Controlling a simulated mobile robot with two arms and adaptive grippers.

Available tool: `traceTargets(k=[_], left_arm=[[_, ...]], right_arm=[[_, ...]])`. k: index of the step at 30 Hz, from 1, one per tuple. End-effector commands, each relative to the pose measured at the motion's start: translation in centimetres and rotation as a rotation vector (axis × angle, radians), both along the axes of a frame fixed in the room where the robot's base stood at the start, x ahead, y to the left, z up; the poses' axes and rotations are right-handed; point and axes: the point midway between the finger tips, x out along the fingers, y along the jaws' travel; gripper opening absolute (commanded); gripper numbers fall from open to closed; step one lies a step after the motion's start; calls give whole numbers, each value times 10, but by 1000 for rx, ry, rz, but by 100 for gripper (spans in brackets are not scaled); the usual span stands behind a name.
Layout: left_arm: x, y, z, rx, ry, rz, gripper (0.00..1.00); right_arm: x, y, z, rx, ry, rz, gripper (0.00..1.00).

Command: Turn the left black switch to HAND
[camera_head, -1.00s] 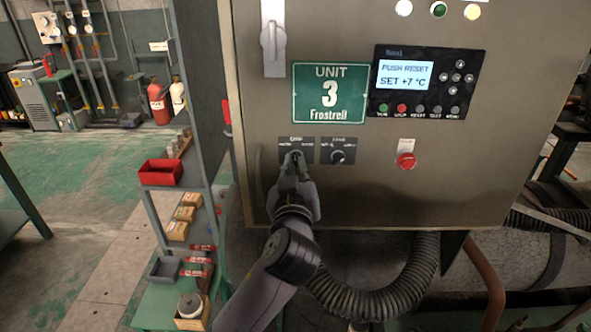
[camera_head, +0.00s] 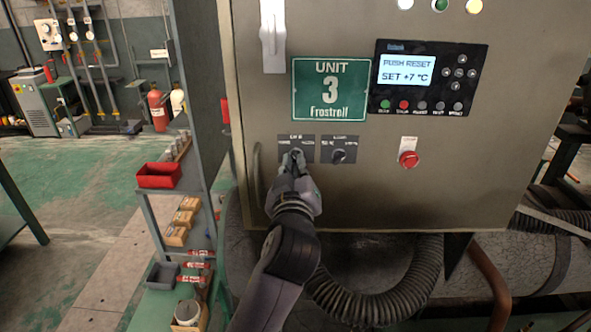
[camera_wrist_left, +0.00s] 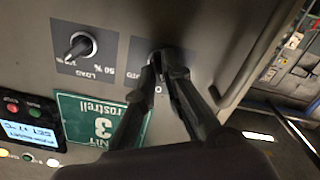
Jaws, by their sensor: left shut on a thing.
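The left black switch (camera_head: 297,152) sits on a dark label plate on the cabinet front, below the green Unit 3 sign. My left gripper (camera_head: 294,161) is at this switch with its fingers shut on the knob. In the left wrist view the fingertips (camera_wrist_left: 161,63) close around the switch, which is mostly hidden between them. Its position cannot be read. The right black switch (camera_head: 338,156) is free beside it; it also shows in the left wrist view (camera_wrist_left: 80,46), on a plate marked LOAD. My right gripper is not in view.
A red button (camera_head: 408,159) is to the right on the cabinet. The display panel (camera_head: 428,80) reads PUSH RESET, SET +7 °C. A shelf with a red bin (camera_head: 160,175) stands left of the cabinet. A black corrugated hose (camera_head: 385,300) hangs below it.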

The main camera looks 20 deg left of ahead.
Motion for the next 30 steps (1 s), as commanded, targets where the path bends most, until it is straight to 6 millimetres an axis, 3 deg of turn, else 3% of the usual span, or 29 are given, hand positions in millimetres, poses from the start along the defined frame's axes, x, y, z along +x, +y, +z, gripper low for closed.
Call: traceTargets(k=[6, 20, 27, 28, 30], left_arm=[[0, 0, -2, -89, -24, 0, 0], [0, 0, -2, -121, -33, 0, 0], [0, -1, -3, -242, -66, 1, 0], [0, 0, -2, -243, -66, 0, 10], [0, 0, -1, -240, -65, 2, 15]], right_arm=[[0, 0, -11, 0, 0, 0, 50], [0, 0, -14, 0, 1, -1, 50], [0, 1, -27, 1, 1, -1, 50], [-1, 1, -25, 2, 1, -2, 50], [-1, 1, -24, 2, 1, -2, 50]])
